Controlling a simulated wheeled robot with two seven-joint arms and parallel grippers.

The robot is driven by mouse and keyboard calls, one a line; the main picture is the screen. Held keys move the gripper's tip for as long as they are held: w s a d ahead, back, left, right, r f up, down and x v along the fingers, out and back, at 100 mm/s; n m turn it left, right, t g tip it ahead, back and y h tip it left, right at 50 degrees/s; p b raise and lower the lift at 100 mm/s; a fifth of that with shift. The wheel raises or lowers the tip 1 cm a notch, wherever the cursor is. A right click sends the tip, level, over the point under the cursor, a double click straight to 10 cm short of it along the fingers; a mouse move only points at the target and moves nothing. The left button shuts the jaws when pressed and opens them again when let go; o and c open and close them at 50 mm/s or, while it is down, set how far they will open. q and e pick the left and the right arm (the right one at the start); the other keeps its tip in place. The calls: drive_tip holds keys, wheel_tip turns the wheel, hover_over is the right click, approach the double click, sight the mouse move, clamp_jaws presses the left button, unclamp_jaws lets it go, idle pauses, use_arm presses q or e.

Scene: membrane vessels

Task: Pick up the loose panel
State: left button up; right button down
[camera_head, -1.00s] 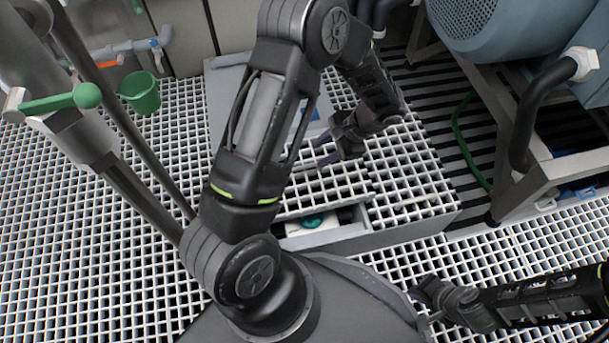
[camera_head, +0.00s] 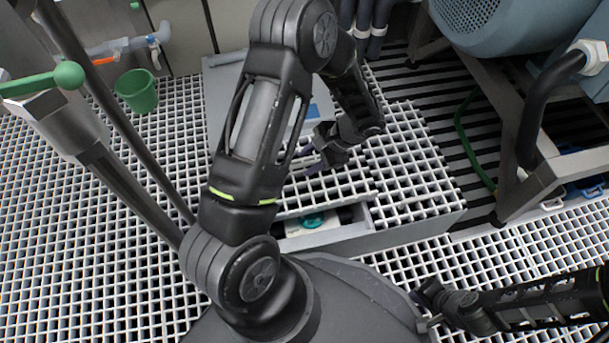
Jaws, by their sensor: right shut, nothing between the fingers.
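A white grating panel (camera_head: 338,186) lies over a grey-framed opening in the floor, below my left gripper. Its edge looks offset from the grating to its right, and I take it to be the loose panel. My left gripper (camera_head: 308,160) is just above its far part, with fingers apart and nothing visible between them. Whether it touches the panel I cannot tell. My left arm hides the panel's left part. My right gripper (camera_head: 424,307) is shut and empty at the lower right, away from the panel.
The opening's near end shows a teal round thing (camera_head: 312,220) inside a grey frame (camera_head: 385,236). A green bucket (camera_head: 137,91) stands at the upper left. A blue-grey machine (camera_head: 505,30) on a metal stand is at the upper right, with a green hose (camera_head: 462,130) beside it.

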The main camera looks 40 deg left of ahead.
use_arm(q)
drive_tip(key=shift+c, duration=0.5)
clamp_jaws()
idle(0.3)
idle(0.9)
